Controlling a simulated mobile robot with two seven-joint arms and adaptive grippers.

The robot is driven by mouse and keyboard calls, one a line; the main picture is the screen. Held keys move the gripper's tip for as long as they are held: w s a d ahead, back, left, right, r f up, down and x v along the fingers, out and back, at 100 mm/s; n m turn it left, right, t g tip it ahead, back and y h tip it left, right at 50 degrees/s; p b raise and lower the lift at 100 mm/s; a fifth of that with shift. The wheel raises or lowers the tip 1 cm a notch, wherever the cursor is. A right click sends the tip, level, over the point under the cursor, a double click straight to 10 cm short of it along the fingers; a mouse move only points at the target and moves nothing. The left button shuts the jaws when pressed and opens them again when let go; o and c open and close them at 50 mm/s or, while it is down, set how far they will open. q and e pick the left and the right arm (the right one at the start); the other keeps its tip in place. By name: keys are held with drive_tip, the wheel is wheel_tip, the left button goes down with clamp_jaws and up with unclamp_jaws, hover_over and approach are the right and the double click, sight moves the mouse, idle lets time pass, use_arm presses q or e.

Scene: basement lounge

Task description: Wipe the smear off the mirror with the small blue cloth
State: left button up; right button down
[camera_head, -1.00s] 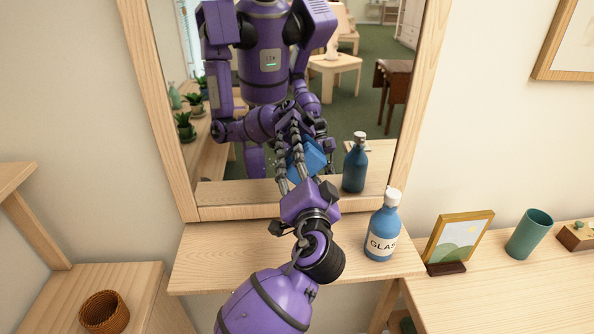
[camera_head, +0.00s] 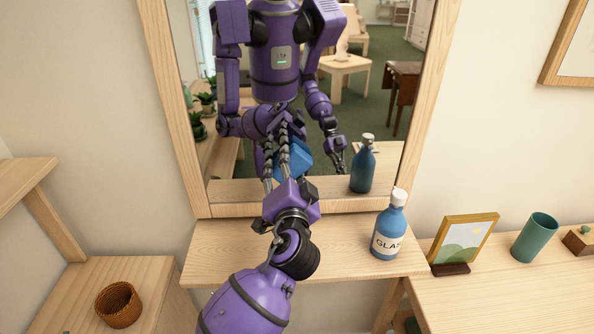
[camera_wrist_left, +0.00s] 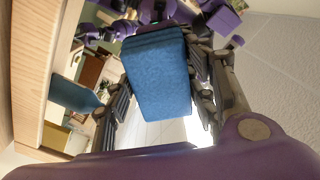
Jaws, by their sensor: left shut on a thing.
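My left gripper (camera_head: 275,150) reaches up in front of the lower part of the mirror (camera_head: 225,155). It is shut on the small blue cloth (camera_wrist_left: 158,75), which looks like a thick folded pad between the fingers in the left wrist view. In the head view, blue shows beside the fingers, partly mixed with its reflection. I cannot tell whether the cloth touches the glass. I cannot make out a smear on the glass. My right gripper shows only as a small reflection.
A picture frame (camera_head: 463,243) and a teal cup (camera_head: 534,238) stand farther right. A wicker basket (camera_head: 118,304) is at lower left.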

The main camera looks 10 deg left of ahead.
use_arm(q)
drive_tip(key=shift+s+a, duration=0.15)
drive_tip(key=shift+a, duration=0.4)
drive_tip(key=shift+s+a, duration=0.15)
drive_tip(key=shift+a, duration=0.4)
drive_tip(key=shift+s+d+f, duration=0.1)
drive_tip(key=shift+s+d, duration=0.1)
drive_tip(key=shift+s, duration=0.2)
drive_tip(key=shift+v, duration=2.55)
drive_tip(key=shift+v, duration=1.5)
